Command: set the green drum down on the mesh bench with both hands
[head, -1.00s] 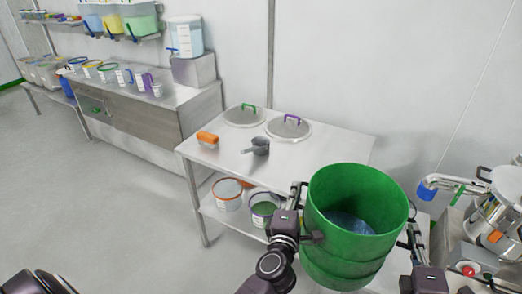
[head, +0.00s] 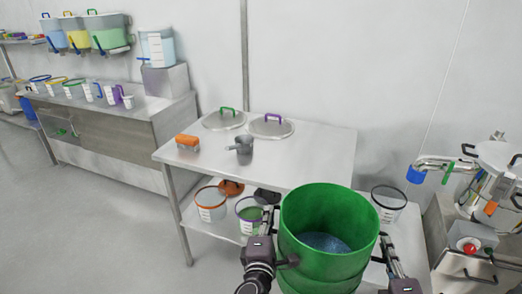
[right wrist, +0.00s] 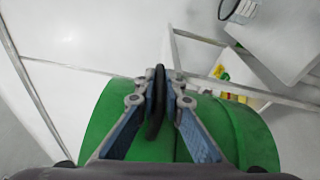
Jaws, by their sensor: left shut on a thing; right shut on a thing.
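The green drum (head: 295,250) is upright and open-topped, with blue-grey material inside, at the lower middle of the head view. My left gripper (head: 269,222) is shut at the drum's left side. My right gripper (head: 386,246) is at its right side; in the right wrist view it is shut on a black handle (right wrist: 157,100) against the green drum wall (right wrist: 105,135). A pale bench (head: 310,155) with a lower shelf stands behind the drum; I cannot make out mesh on its top. The drum's bottom is cut off, and whether it touches anything is hidden.
On the bench lie two round lids (head: 224,119) (head: 270,126), an orange item (head: 187,141) and a grey scoop (head: 243,149). Its front and right top is clear. Several tubs, including an orange-rimmed one (head: 211,205), stand below. Steel equipment (head: 480,190) stands at right.

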